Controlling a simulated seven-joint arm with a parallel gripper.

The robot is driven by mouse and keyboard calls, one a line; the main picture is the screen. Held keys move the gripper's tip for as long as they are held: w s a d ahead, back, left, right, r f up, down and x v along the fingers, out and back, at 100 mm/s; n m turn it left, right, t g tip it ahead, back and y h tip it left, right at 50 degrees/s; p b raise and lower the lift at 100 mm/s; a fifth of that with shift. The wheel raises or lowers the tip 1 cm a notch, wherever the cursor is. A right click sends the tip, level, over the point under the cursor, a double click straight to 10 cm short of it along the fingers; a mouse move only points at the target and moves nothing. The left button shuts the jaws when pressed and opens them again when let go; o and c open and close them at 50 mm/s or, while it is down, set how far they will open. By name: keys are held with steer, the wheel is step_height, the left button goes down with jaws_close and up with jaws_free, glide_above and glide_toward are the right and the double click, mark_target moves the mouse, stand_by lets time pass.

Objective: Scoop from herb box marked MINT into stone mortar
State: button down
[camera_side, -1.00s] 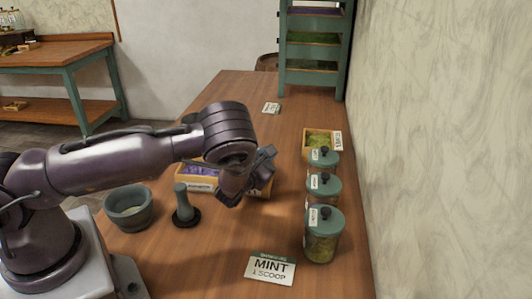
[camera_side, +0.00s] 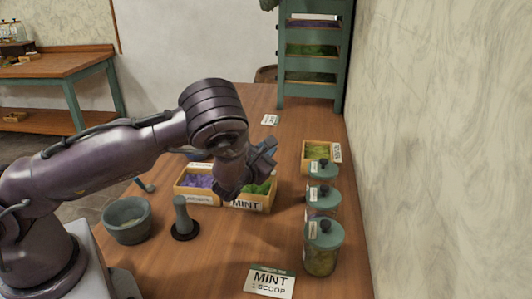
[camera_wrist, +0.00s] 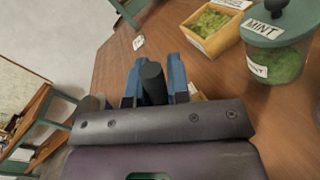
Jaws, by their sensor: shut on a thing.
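The MINT herb box (camera_side: 262,203), a wooden box of green herb, stands mid-table in the side view, its label facing front. My gripper (camera_side: 262,158) is just above and behind it, partly covering the herb. In the wrist view my gripper (camera_wrist: 154,78) is shut on a dark round handle (camera_wrist: 153,82). The far end of the handle is hidden, so I cannot tell whether it holds any herb. The grey stone mortar (camera_side: 127,222) stands at the left table edge, with something pale inside.
A pestle (camera_side: 182,218) stands on a dark disc beside the mortar. A purple herb box (camera_side: 197,194) adjoins the mint box. Lidded jars (camera_side: 322,250) line the right, before another green herb box (camera_side: 319,146). A card reads "MINT 1 SCOOP" (camera_side: 270,281).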

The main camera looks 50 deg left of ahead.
steer(key=s+a+r+n+g+y, duration=0.3)
steer(key=s+a+n+g+y, duration=0.7)
steer(key=s, duration=0.5)
steer(key=s+d+f+n+g, duration=0.1)
steer(key=s+n+g, duration=1.9)
steer(key=n, duration=0.2)
steer(key=shift+f+n+g, duration=0.3)
steer(key=shift+f+g, duration=0.1)
steer(key=shift+d+r, duration=0.1)
steer(key=shift+r, duration=0.05)
